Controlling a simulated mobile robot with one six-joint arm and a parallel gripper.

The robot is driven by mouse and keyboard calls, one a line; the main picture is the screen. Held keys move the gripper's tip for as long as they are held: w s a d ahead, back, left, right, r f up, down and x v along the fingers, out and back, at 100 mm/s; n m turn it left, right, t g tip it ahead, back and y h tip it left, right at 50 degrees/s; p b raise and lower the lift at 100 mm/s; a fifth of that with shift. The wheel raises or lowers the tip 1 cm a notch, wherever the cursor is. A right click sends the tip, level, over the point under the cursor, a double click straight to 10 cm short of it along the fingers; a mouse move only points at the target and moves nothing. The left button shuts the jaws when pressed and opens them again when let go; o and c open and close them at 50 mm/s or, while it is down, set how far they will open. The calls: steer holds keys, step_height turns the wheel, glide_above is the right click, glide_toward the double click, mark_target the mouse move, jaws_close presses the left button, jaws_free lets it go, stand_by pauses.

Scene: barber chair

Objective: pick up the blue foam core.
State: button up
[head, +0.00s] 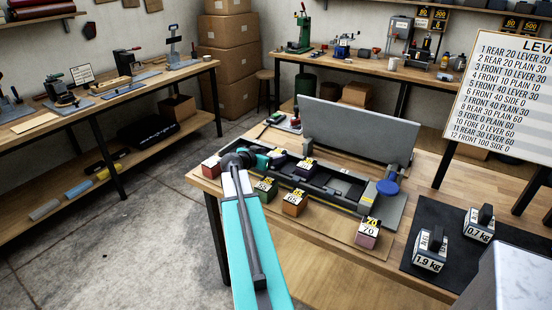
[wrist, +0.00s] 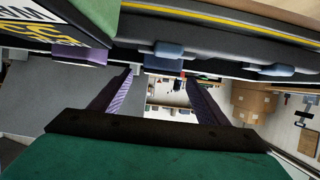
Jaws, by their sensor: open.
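A dark navy-purple block (head: 305,168) with a yellow-and-white label stands on the long dark fixture (head: 345,187) and is the nearest match to a blue foam core, though I cannot tell its colour surely. My gripper (head: 266,159) is at the fixture's left part, left of that block; its fingertips are hard to make out there. In the wrist view my gripper (wrist: 158,77) is open, with nothing seen between its fingers. A labelled block (wrist: 50,35) with a purple lower part shows at the upper left of that view, outside the fingers.
Red (head: 211,168), green (head: 265,190), orange (head: 294,204) and pink (head: 368,234) blocks stand along the bench's near side. A grey upright panel (head: 357,133) stands behind the fixture. A blue disc (head: 387,187) sits at its right end. Weights (head: 430,251) rest on a black mat (head: 425,215).

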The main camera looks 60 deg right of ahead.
mark_target(275, 154)
steer(key=shift+d+f, duration=0.1)
steer(key=shift+d, duration=0.05)
steer(key=shift+p+x, duration=1.35)
steer(key=shift+x, duration=1.2)
steer(key=shift+w+f, duration=0.1)
steer(key=shift+f, duration=0.1)
steer(key=c, duration=1.2)
steer(key=shift+r, duration=0.15)
steer(key=shift+r+b, duration=1.4)
steer(key=shift+r, duration=3.5)
